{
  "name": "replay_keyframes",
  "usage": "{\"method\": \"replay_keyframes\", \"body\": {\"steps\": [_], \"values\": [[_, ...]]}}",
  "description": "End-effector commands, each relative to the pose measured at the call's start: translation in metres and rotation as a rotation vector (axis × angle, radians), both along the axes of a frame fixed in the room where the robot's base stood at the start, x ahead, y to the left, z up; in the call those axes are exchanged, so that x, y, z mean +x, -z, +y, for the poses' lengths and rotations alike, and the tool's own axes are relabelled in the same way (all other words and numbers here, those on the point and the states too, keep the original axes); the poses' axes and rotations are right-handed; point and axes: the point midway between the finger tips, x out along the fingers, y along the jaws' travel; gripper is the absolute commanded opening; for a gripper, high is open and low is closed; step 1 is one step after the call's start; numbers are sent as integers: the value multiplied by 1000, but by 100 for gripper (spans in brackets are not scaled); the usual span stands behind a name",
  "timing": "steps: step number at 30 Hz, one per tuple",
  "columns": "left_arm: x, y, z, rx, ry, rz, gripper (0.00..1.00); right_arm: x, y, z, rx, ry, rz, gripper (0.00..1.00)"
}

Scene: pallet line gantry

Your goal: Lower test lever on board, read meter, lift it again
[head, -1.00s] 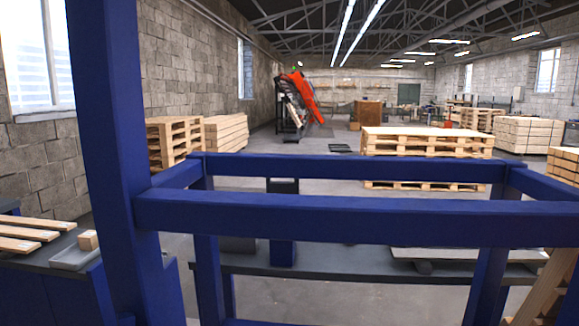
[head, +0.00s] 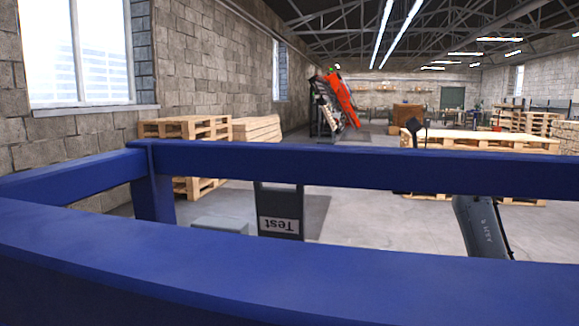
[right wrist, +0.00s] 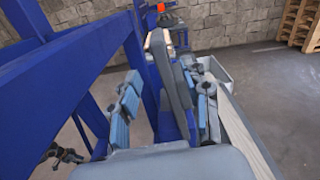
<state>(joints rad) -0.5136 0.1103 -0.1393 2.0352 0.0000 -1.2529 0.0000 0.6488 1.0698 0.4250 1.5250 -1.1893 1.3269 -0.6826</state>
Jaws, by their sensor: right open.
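In the head view a dark grey board (head: 279,224) with an upside-down "Test" label shows below the far blue beam, which covers part of it. I cannot make out a lever or a meter. One of my arms shows at the lower right, partly behind the beam. In the right wrist view my right gripper (right wrist: 165,100) is open, its two fingers apart with blue-grey pads. A long grey piece (right wrist: 168,68) and a blue post stand in line with the gap; I cannot tell their distance. My left gripper is in neither view.
A thick blue beam (head: 300,280) crosses the near foreground, and another blue beam (head: 350,167) runs behind it. A pale grey box (head: 222,222) is left of the board. Wooden pallets (head: 185,128) stand at the left wall, more (head: 480,141) at right. Open floor lies beyond.

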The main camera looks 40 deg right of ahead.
Motion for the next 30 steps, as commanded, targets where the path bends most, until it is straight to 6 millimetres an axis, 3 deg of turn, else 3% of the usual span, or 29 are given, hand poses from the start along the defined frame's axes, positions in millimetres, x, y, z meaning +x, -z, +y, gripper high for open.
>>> {"method": "replay_keyframes", "body": {"steps": [5,15,21,30], "values": [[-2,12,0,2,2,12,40,13,-3,12,-6,-1,-4,47],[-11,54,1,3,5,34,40,68,-4,60,-1,-3,-3,47],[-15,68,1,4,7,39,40,92,-3,80,-1,-1,-3,47],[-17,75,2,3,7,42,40,103,-1,89,-4,1,-2,47]]}}
